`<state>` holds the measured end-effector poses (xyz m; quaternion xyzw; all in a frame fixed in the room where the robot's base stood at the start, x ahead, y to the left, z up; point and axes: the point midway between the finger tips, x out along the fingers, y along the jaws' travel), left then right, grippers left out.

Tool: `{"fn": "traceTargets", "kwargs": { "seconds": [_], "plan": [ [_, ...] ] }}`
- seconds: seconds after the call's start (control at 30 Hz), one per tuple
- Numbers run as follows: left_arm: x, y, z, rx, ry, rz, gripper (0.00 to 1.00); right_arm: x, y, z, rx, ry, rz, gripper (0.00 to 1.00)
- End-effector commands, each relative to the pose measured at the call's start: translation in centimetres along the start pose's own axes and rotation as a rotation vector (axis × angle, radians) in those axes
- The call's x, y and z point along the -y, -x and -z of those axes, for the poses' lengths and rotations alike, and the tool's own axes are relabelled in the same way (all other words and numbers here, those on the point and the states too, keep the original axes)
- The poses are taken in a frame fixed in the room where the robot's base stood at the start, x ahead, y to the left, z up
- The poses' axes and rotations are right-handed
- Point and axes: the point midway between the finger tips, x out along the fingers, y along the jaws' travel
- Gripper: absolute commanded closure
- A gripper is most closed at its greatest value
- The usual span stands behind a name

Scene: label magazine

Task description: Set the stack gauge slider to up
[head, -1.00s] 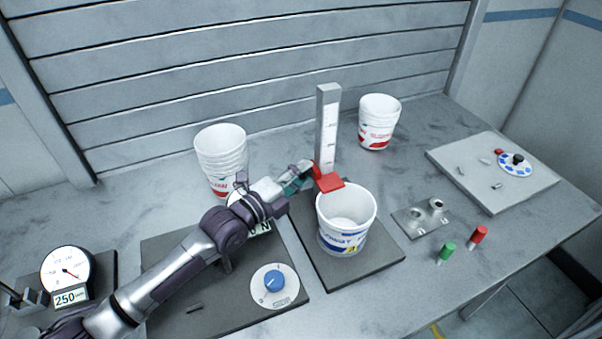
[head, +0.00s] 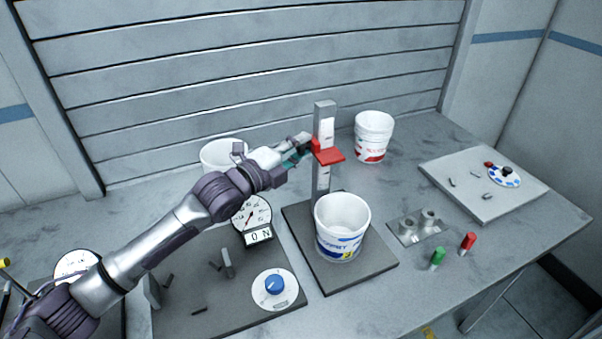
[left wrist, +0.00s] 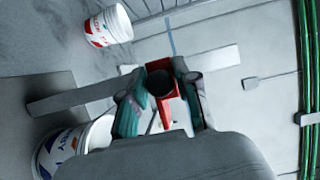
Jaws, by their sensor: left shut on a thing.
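The stack gauge is a grey upright post (head: 325,112) with a white scale, standing on a dark base plate (head: 365,272). Its red slider (head: 328,155) sits in the upper part of the post, its flat arm above a white bucket (head: 342,222). My left gripper (head: 303,147) is shut on the slider from the left. In the left wrist view the slider (left wrist: 162,82) shows between the teal fingertips of the gripper (left wrist: 160,105). My right gripper is not in view.
White buckets stand behind, one at right (head: 373,135) and one partly hidden by my left arm (head: 222,153). A dial reading 0 N (head: 251,218), a blue knob (head: 274,284), green (head: 437,258) and red (head: 468,243) pegs and a grey panel (head: 455,195) lie around.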

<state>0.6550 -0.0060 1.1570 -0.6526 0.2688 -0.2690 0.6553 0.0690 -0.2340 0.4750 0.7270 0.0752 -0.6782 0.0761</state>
Motion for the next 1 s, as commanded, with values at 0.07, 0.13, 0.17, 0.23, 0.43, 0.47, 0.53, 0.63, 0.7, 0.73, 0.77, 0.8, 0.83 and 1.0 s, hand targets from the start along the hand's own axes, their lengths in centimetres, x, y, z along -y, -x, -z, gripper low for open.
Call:
{"fn": "traceTargets", "kwargs": {
  "seconds": [0.07, 0.13, 0.17, 0.23, 0.43, 0.47, 0.53, 0.63, 0.7, 0.73, 0.77, 0.8, 0.83, 1.0],
  "plan": [
    [3.1, 0.0, 0.3, -0.007, -0.002, 0.005, 1.0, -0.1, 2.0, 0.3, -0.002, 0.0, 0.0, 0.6],
    [4.6, 0.0, 0.3, -0.006, -0.001, 0.004, 1.0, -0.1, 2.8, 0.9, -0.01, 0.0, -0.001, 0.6],
    [5.1, 0.0, 0.3, -0.006, -0.001, 0.004, 1.0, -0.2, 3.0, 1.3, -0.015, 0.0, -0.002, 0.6],
    [6.3, 0.0, 0.3, -0.006, 0.0, 0.005, 1.0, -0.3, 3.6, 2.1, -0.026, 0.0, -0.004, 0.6],
    [8.1, 0.0, 0.3, -0.005, 0.0, 0.002, 1.0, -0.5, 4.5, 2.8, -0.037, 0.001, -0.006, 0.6],
    [8.2, 0.0, 0.2, -0.005, 0.001, 0.002, 1.0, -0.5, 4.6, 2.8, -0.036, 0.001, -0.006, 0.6],
    [8.3, 0.0, 0.2, -0.005, 0.002, 0.002, 1.0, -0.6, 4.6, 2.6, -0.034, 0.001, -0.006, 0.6],
    [8.4, 0.0, 0.2, -0.005, 0.002, 0.003, 1.0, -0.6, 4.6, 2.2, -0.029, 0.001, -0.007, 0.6],
    [8.5, 0.0, 0.2, -0.005, 0.002, 0.005, 1.0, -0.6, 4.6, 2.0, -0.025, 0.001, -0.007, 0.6],
    [8.5, 0.0, 0.2, -0.005, 0.002, 0.005, 1.0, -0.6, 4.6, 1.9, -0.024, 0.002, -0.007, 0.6],
    [8.5, 0.0, 0.2, -0.005, 0.001, 0.006, 1.0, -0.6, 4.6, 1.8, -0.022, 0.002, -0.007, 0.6],
    [8.6, 0.0, 0.2, -0.005, 0.001, 0.007, 1.0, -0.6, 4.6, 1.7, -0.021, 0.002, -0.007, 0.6],
    [8.6, 0.0, 0.2, -0.005, 0.001, 0.007, 1.0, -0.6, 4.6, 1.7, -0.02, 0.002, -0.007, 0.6],
    [8.6, 0.0, 0.2, -0.005, 0.001, 0.008, 0.49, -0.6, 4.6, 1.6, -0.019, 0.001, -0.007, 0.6]
  ]
}}
